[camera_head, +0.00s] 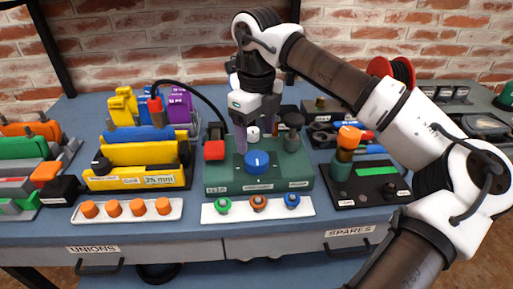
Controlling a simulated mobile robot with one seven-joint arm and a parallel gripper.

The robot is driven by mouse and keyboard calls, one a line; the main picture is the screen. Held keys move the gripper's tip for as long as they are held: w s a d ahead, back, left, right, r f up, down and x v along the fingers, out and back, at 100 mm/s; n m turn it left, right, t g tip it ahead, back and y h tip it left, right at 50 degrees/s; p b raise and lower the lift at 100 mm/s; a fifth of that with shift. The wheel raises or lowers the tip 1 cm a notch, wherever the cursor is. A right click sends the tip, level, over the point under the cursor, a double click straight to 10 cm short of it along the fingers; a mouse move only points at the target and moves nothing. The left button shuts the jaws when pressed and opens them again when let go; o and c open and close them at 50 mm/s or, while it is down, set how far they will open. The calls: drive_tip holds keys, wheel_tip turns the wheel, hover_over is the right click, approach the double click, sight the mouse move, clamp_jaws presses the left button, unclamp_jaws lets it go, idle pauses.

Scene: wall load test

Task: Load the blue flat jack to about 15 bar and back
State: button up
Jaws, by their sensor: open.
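A green box (215,178) stands mid-bench with a large blue knob (257,162) on top. My gripper (255,142) is open above this box, its fingers apart behind the knob. A small white round part (253,134) shows between the fingers; I cannot tell whether they touch it. A blue flat piece (125,135), possibly the blue flat jack, stands behind yellow plates at the left. A red fitting (155,106) rises above it, with a black hose (195,88) arching right toward the green box. No pressure reading is legible.
Yellow (140,180), green and orange blocks fill the left. White strips with orange (137,207) and coloured fittings (257,203) lie in front. A black panel (365,190) with an orange-topped part stands right. A brick wall closes the back.

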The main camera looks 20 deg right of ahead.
sight(257, 157)
wheel_tip(257, 157, up, 8)
drive_tip(key=shift+f, duration=0.1)
idle(0.7)
